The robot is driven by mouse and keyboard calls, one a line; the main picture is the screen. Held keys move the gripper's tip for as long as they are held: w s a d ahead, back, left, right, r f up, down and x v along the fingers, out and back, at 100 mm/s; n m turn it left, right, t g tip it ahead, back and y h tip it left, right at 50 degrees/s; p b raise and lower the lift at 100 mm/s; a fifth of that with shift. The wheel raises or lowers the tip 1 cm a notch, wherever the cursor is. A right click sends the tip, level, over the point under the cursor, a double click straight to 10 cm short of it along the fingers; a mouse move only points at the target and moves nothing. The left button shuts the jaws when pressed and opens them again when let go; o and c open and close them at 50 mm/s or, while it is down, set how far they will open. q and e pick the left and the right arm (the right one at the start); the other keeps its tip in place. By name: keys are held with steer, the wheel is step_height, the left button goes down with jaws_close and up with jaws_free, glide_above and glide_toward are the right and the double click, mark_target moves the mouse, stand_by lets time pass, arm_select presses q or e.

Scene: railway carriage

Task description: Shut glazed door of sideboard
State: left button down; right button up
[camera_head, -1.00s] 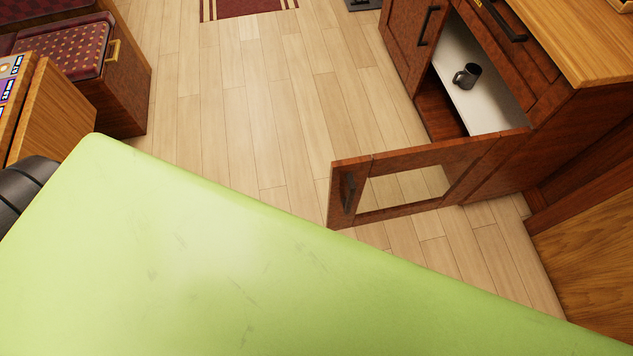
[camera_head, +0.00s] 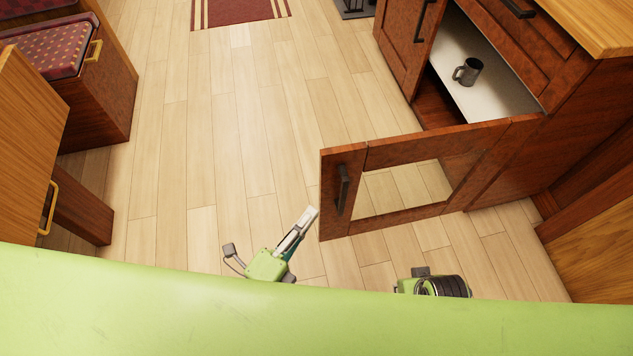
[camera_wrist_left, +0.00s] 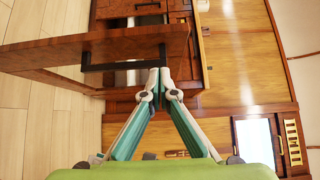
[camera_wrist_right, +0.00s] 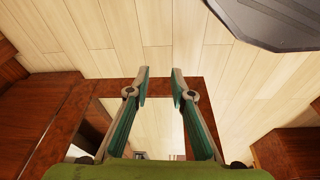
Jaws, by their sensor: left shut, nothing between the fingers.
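The sideboard (camera_head: 480,180) stands at the right with its glazed door (camera_head: 430,145) swung wide open. The door has a wooden frame, a glass pane and a dark bar handle (camera_head: 342,190) near its free edge. My left gripper (camera_head: 313,212) is shut and empty, just left of the door's free edge. In the left wrist view, the closed fingertips (camera_wrist_left: 160,72) appear close to the handle (camera_wrist_left: 125,60); contact cannot be told. My right gripper (camera_wrist_right: 159,72) is open and empty, with the door frame (camera_wrist_right: 60,110) beyond it; its fingers are hidden in the head view.
A grey mug (camera_head: 468,71) stands on the white shelf (camera_head: 500,95) inside the sideboard. An open wooden drawer or door with a brass handle (camera_head: 48,208) is at the left, near a cushioned seat (camera_head: 45,50). The floor (camera_head: 220,140) between is clear.

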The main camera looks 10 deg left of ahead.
mark_target(327, 170)
arm_select(q)
steer(key=w, duration=0.2)
steer(key=w+d, duration=0.1)
steer(key=w, duration=0.5)
steer(key=shift+w+d, duration=0.2)
steer(key=shift+d, duration=0.1)
steer(key=shift+w+a, duration=0.1)
steer(key=shift+w, duration=0.25)
steer(key=shift+w+a, duration=0.1)
